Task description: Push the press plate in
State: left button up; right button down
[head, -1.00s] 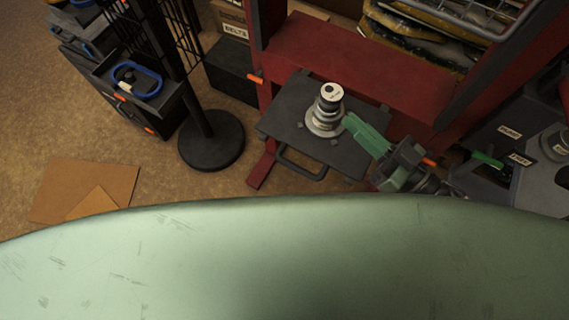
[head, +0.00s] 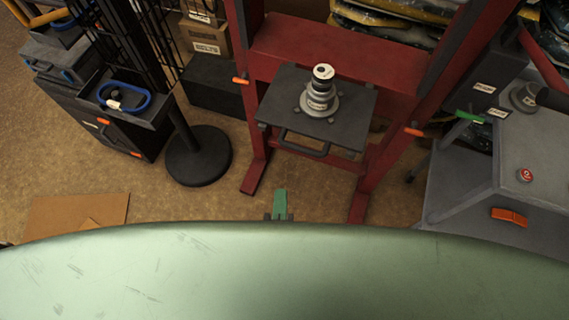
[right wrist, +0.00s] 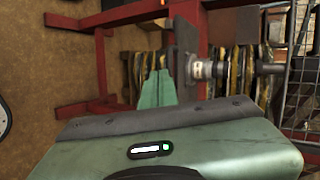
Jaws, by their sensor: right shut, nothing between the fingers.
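The press plate (head: 350,125) is a dark flat plate with a bar handle (head: 303,149) on its front edge. It sits in the red press frame (head: 330,45) and sticks out toward me. A stacked grey metal part with a white top (head: 320,92) stands upright on it. My right gripper (head: 280,194) has green fingers and is shut and empty, below the handle in the head view and apart from it. In the right wrist view the green fingers (right wrist: 158,82) point toward the press, with the plate (right wrist: 186,45) seen on its side beyond them. My left gripper is out of view.
A black stand with a round base (head: 198,160) and a dark cabinet with a blue ring (head: 125,98) are left of the press. A grey machine with a red button (head: 525,175) is at the right. Cardboard (head: 75,212) lies on the floor.

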jog(key=p, duration=0.2)
send_near(283, 146)
notch_tip(283, 146, down, 3)
jog(key=w, duration=0.2)
jog(key=shift+w+p, duration=0.55)
jog(key=shift+w, duration=1.25)
